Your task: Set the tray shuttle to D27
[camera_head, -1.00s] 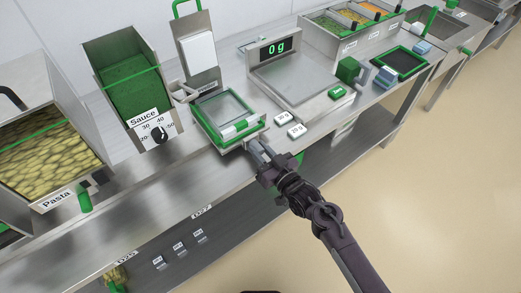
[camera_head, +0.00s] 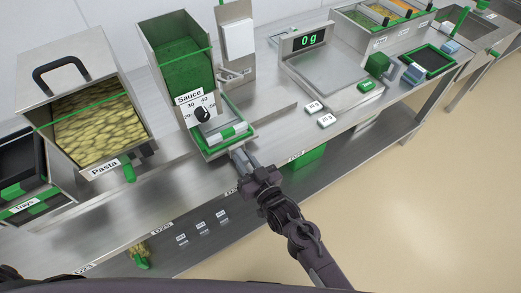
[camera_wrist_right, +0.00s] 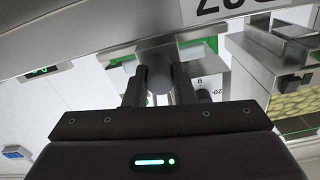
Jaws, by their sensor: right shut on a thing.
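The tray shuttle (camera_head: 207,151), a metal carrier, holds a green-rimmed clear tray (camera_head: 238,117) and sits on the bench in front of and partly below the sauce dispenser. My right gripper (camera_head: 243,160) is shut on the grey handle at its front. In the right wrist view the round handle (camera_wrist_right: 158,78) lies between the two dark fingers. Position labels run along the bench's front edge: D25 (camera_head: 162,228) to the left and D29 (camera_head: 295,155) to the right. The label between them (camera_head: 232,191) is mostly hidden by my right arm. My left gripper is not in view.
The sauce dispenser (camera_head: 175,50) with its knob (camera_head: 203,114) stands behind the shuttle. The pasta hopper (camera_head: 75,70) is to the left. The bench is clear in front of the pasta hopper.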

